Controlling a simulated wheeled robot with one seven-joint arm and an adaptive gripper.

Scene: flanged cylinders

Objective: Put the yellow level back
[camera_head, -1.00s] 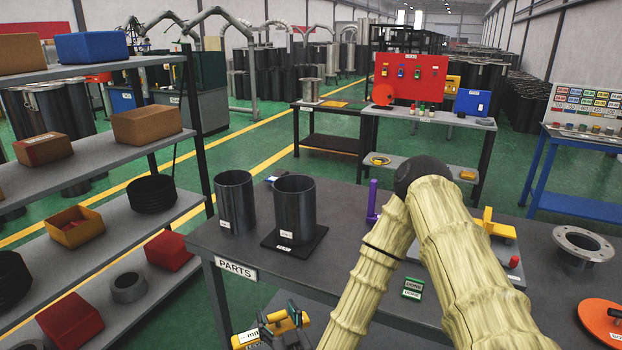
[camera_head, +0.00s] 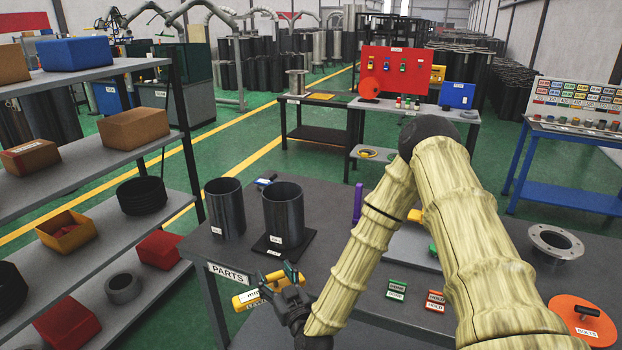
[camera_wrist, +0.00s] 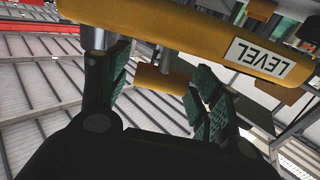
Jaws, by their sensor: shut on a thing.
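The yellow level (camera_head: 246,301) is held in my gripper (camera_head: 284,280), in front of the near left edge of the parts table, just below its PARTS label in the picture. In the wrist view the level (camera_wrist: 175,28) lies across the top, its LEVEL label upside down. The dark fingers with green pads (camera_wrist: 160,90) are shut on it; the exact contact is partly hidden.
Two dark cylinders (camera_head: 225,207) (camera_head: 284,218) stand on the parts table (camera_head: 330,205), one on a black plate. A flange (camera_head: 556,242) and an orange disc (camera_head: 582,322) lie right. A shelf (camera_head: 90,225) stands left; a red board (camera_head: 395,72) stands behind.

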